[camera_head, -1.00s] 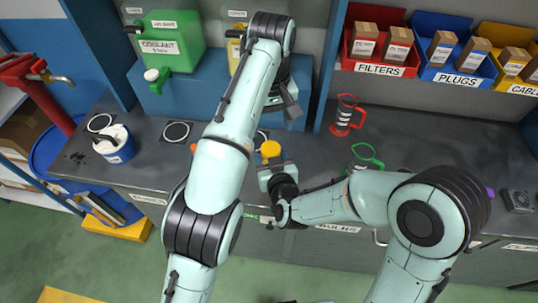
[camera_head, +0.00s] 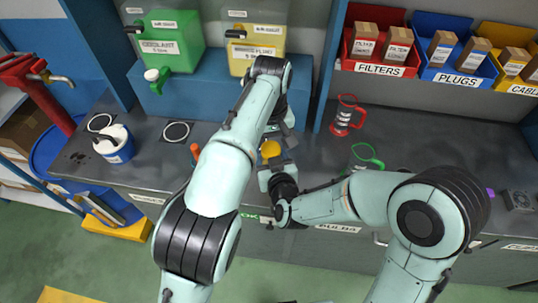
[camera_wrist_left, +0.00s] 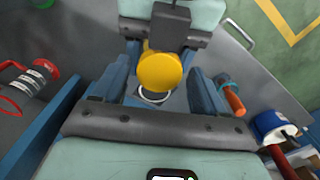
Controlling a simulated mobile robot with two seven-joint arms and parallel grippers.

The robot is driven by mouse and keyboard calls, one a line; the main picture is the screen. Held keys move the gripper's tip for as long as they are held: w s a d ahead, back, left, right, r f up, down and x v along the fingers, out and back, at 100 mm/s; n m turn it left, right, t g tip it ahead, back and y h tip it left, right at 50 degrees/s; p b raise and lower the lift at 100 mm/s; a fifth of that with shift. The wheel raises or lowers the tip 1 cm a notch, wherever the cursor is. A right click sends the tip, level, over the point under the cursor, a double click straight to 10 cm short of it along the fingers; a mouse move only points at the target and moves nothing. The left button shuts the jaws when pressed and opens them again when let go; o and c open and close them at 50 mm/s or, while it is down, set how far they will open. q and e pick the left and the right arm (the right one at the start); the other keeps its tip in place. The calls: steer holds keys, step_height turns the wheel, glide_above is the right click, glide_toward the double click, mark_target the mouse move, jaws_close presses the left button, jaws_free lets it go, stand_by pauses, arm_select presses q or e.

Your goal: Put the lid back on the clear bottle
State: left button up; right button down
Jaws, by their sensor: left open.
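A round yellow lid (camera_head: 270,149) sits at the tips of my right gripper (camera_head: 272,170), over the bench's front part. It also shows in the left wrist view (camera_wrist_left: 160,72). Whether the right fingers are closed on it is unclear. My left gripper (camera_head: 282,132) is just behind the lid, pointing down. In the left wrist view its blue fingers stand apart, with the lid in line with the gap. A pale ring (camera_wrist_left: 154,96) shows partly behind the lid; I cannot tell whether it is a bottle mouth or a bench marking. I cannot make out the clear bottle.
A red-handled container (camera_head: 346,117) and a green-handled one (camera_head: 367,158) stand to the right. A blue-and-white container (camera_head: 115,145) is far left. Green (camera_head: 168,40) and yellow (camera_head: 255,48) jugs stand on the blue shelf behind.

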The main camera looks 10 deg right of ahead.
arm_select(q)
steer(key=c, duration=1.1)
steer(key=shift+m, duration=0.8)
steer(key=o, duration=1.2)
steer(key=shift+o, duration=0.2)
steer(key=shift+r, duration=3.8)
